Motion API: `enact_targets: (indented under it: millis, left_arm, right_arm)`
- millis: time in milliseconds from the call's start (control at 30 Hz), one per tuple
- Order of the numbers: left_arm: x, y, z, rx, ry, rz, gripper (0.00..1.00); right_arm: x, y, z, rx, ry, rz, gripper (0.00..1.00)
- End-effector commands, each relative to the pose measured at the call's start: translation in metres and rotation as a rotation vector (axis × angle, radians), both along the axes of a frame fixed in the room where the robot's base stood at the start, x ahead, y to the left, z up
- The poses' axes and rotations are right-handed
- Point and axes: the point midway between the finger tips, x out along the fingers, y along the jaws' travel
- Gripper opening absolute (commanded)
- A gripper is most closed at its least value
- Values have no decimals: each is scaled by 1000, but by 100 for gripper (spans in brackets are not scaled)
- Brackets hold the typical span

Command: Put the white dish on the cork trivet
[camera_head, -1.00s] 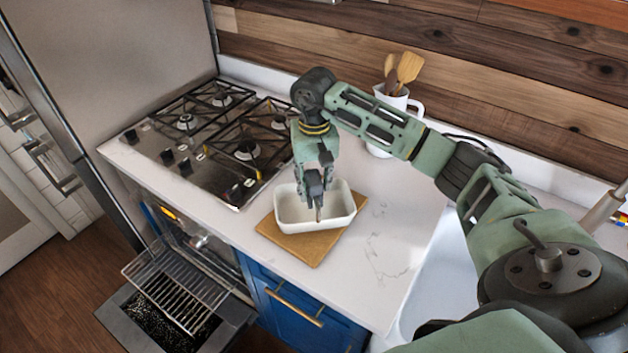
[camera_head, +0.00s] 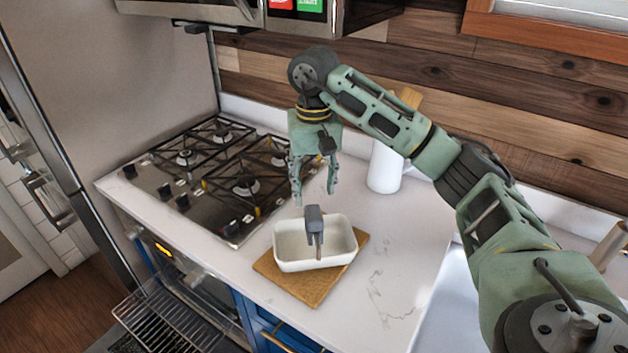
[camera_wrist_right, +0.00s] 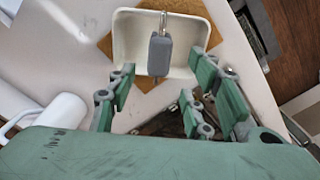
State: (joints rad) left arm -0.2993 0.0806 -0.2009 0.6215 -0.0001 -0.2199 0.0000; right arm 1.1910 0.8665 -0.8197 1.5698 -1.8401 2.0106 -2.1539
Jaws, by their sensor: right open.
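The white dish (camera_head: 290,260) is a rectangular, open dish resting upright on the square cork trivet (camera_head: 310,291) on the counter. In the right wrist view the dish (camera_wrist_right: 135,65) lies ahead of the fingers, with corners of the trivet (camera_wrist_right: 106,43) showing around it. A grey-handled object (camera_head: 314,220) stands up in or over the dish; it also shows in the right wrist view (camera_wrist_right: 160,54). My right gripper (camera_head: 314,194) is open and empty, pointing down above the dish and apart from it. My left gripper is out of view.
A gas stove (camera_head: 215,180) lies left of the trivet. A white pitcher (camera_head: 385,168) with wooden utensils stands behind, near the wall. The counter right of the trivet is clear. Below, an oven rack (camera_head: 175,315) sticks out.

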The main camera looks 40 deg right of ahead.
Motion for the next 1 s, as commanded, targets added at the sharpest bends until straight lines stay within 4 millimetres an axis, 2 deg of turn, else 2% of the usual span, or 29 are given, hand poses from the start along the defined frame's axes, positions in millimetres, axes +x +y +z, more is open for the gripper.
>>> enact_targets:
  millis: [100,300,1000]
  left_arm:
    - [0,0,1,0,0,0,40]
    - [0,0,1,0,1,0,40]
    - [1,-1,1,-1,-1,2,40]
  right_arm:
    - [0,-1,15,-1,-2,0,46]
    - [0,0,24,-1,0,-1,46]
    - [0,0,24,0,1,0,46]
